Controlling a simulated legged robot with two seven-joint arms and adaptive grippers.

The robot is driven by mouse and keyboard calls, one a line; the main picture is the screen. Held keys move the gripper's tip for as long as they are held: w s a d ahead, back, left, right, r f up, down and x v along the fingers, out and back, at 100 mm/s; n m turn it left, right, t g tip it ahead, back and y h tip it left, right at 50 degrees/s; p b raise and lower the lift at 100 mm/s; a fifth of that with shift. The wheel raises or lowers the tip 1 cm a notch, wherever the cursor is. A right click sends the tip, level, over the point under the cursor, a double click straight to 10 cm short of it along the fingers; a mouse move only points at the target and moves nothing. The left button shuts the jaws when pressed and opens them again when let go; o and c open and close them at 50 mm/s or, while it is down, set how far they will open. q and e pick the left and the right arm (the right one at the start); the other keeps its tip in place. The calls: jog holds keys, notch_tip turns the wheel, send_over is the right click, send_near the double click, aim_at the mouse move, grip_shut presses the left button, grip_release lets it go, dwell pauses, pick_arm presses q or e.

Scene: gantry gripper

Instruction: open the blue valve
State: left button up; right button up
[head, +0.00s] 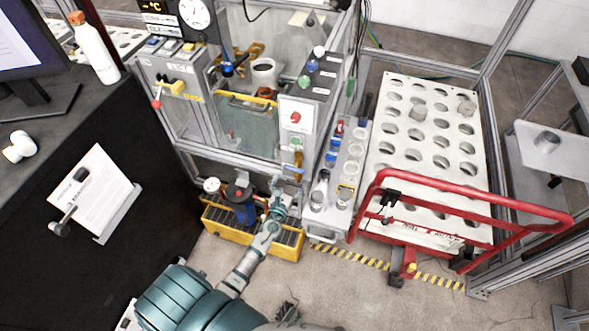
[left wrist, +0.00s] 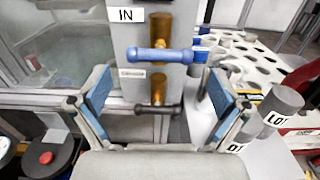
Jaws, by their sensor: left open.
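The blue valve handle (left wrist: 160,55) sits crosswise on a brass fitting below the "IN" label in the left wrist view. In the head view the valve (head: 293,170) is on the lower front of the machine's panel. My left gripper (left wrist: 160,90) is open, with one blue-padded finger on each side of the valve column. The blue handle appears beyond the fingertips, and I see no contact. In the head view my left gripper (head: 278,205) is just below and left of the valve, partly blending with things behind it. My right gripper cannot be made out.
A second valve with a dark handle (left wrist: 158,108) is right below the blue one. A yellow crate (head: 252,235) stands on the floor beside my arm. A rack with cylinders (head: 343,165) and a red-railed cart (head: 475,215) are to the right.

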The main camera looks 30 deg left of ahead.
aim_at(295, 168)
pick_arm(q)
jog(key=x, duration=0.5)
jog(key=shift+w+a, duration=0.1)
jog(key=shift+w, duration=0.1)
pick_arm(e)
jog(key=shift+w+r, duration=0.55)
pick_arm(q)
jog(key=c, duration=0.8)
jog(key=shift+c, duration=0.2)
